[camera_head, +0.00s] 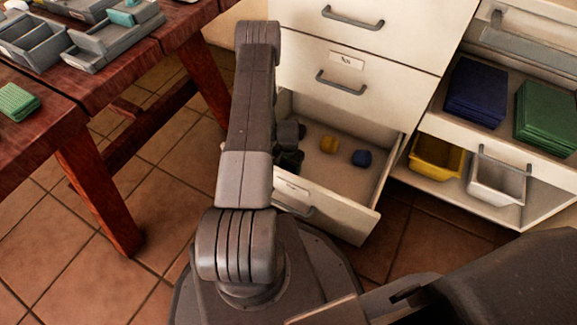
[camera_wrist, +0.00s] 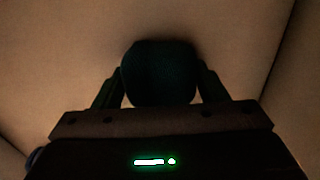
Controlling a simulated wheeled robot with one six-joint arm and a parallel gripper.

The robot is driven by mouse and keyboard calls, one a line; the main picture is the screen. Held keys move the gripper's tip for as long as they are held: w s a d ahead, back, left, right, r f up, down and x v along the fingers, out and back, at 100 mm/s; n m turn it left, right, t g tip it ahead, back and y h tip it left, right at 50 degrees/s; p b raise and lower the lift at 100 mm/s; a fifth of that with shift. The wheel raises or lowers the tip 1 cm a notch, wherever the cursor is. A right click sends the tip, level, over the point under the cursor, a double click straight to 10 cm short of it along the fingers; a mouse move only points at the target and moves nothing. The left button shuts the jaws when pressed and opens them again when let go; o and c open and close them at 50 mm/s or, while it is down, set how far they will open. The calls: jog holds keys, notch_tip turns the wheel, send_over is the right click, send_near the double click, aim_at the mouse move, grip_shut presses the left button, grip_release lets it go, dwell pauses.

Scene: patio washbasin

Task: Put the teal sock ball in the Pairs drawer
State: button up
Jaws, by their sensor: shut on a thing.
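The dark teal sock ball (camera_wrist: 160,62) is between the two fingers of my gripper (camera_wrist: 160,78) in the wrist view. My gripper is shut on it, just above or at the pale drawer floor; I cannot tell if the ball touches it. The open bottom drawer (camera_head: 345,215) of the white cabinet shows in the head view, with my gripper inside its left part, partly hidden by my arm. The label (camera_head: 291,190) on its front is too small to read. The ball is hardly visible in the head view.
The drawer above (camera_head: 342,88) is shut. Shelves with folded cloths (camera_head: 476,92) and bins (camera_head: 437,158) stand right. A wooden table (camera_head: 60,130) stands left.

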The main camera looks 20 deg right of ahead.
jog(key=o, duration=1)
jog(key=shift+f, duration=0.1)
notch_tip(320, 180, up, 12)
jog(key=p, duration=0.4)
jog(key=shift+p, duration=0.3)
